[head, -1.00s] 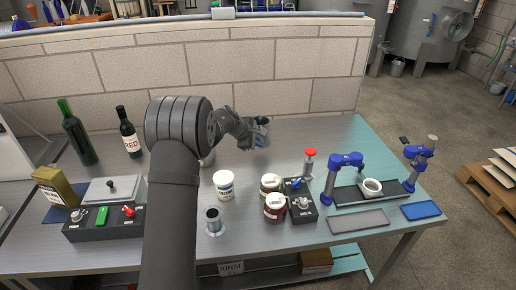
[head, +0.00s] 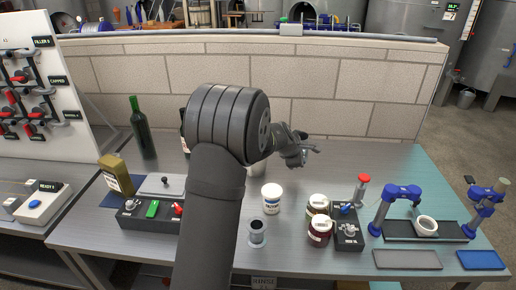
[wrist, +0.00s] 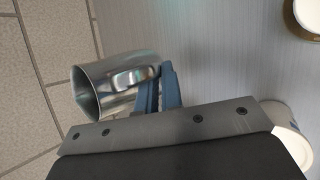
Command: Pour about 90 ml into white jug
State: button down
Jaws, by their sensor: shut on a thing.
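My gripper (head: 308,150) is raised over the back of the table, right of my upper arm. In the wrist view its blue fingers (wrist: 160,88) are shut on a shiny metal cup (wrist: 108,84), at its side. The cup's rim is toward the picture's left; I cannot make out its contents. In the head view the cup is not distinct now. A pale vessel (head: 256,170) behind my arm, mostly hidden, may be the white jug; I cannot be sure. A white piece (wrist: 288,122) shows partly behind the gripper in the wrist view.
Blue fixtures (head: 400,194) stand right. A green bottle (head: 143,132) is left. The block wall (head: 350,95) bounds the table behind.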

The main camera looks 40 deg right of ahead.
jog(key=s+a+r+n+t+y, duration=0.1)
jog(key=s+a+n+t, duration=0.1)
jog(key=a, duration=0.7)
jog(key=shift+s+a+r+n+t, duration=0.25)
jog(key=shift+n+t, duration=0.45)
jog(key=shift+n, duration=0.7)
jog(key=shift+d, duration=0.1)
jog(key=w+d+r+n+g+y+b, duration=0.1)
jog(key=w+r+n+g, duration=0.2)
jog(key=w+r+g, duration=0.3)
jog(key=shift+w+r+g, duration=0.25)
jog(key=shift+w+g, duration=1.05)
jog(key=shift+g, duration=0.9)
jog(key=shift+w+r+g+b, duration=0.2)
jog(key=shift+r+g+b, duration=0.1)
jog(key=shift+b, duration=0.1)
